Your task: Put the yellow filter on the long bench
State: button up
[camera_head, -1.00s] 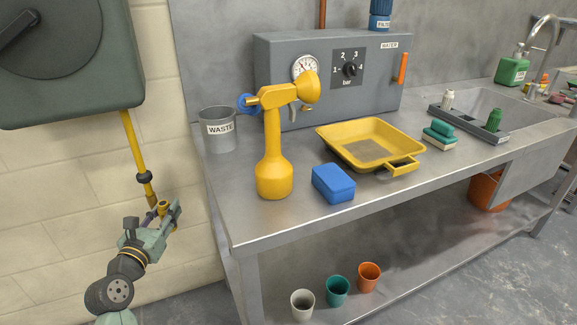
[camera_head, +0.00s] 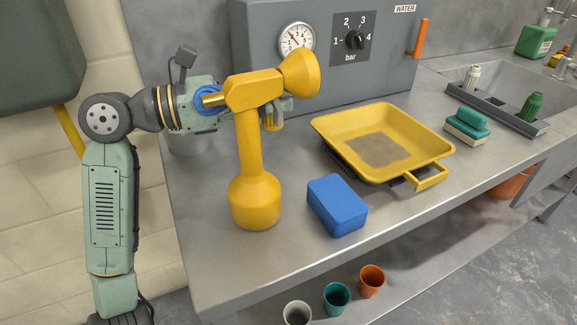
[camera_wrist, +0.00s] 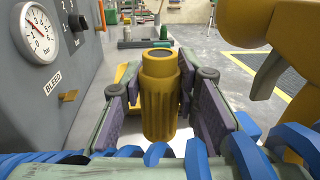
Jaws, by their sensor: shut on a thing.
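The yellow filter (camera_wrist: 160,95) is a ribbed cylinder with a dark round top in the wrist view. My gripper (camera_wrist: 160,85) is shut on it, one purple-padded finger at each side. In the head view the filter (camera_head: 272,122) shows partly behind a yellow long-necked tool (camera_head: 250,150), which also hides part of my gripper (camera_head: 280,108). The filter is over the left end of the long steel bench (camera_head: 220,285), in front of the grey panel. I cannot tell whether its base touches the bench top.
The yellow tool stands close in front of my gripper. A blue block (camera_head: 337,205) and a yellow tray (camera_head: 330,122) are to the right. The grey panel (camera_head: 370,75) with a gauge stands behind. Blue coils (camera_wrist: 250,150) cross the wrist view's foreground. The bench's front left is clear.

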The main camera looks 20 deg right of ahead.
jog(key=shift+s+d+f, duration=0.15)
jog(key=shift+d+f, duration=0.05)
jog(key=shift+d, duration=0.05)
notch_tip(320, 180, down, 9)
jog(key=shift+s+p, duration=0.1)
jog(key=shift+p, duration=0.65)
jog(key=shift+f, duration=0.25)
jog(key=shift+f+b, duration=0.25)
jog(key=shift+b, duration=0.1)
jog(key=o, duration=0.8)
jog(key=shift+r, duration=0.1)
jog(key=shift+r, duration=0.1)
